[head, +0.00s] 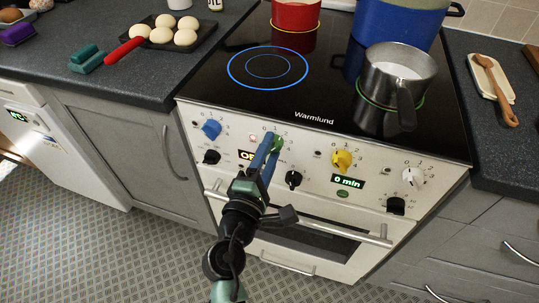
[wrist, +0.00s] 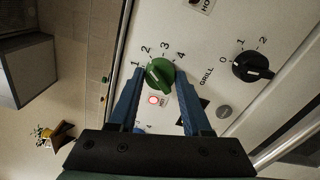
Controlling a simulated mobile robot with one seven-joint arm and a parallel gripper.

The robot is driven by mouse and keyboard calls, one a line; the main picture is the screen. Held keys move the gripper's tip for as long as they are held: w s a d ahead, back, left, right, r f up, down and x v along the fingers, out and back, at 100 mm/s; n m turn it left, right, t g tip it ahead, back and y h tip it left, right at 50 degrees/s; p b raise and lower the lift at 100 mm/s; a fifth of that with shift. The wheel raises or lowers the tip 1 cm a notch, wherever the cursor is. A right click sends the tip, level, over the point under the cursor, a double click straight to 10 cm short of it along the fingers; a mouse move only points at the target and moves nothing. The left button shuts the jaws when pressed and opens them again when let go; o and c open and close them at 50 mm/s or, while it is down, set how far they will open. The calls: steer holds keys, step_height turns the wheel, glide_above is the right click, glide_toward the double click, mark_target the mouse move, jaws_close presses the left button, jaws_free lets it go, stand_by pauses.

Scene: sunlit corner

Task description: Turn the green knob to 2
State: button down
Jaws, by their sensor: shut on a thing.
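The green knob (head: 278,144) is on the white front panel of the stove, between the blue and yellow knobs. My gripper (head: 272,143) reaches it from below and is shut on it. In the wrist view the green knob (wrist: 160,70) sits between the two blue fingertips of my gripper (wrist: 160,76). The numbers 1, 2, 3 and 4 show around the knob there. A small red light (wrist: 153,100) glows beside the knob.
A blue knob (head: 211,129), a yellow knob (head: 342,160) and a white knob (head: 412,176) share the panel. Black knobs (head: 293,179) sit lower. The oven handle (head: 330,232) sticks out below. A saucepan (head: 399,75) and a red pot (head: 297,15) stand on the hob.

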steer(key=shift+m, duration=0.4)
steer(key=shift+c, duration=1.8)
jaws_free()
steer(key=b+v, duration=0.1)
steer(key=v, duration=1.2)
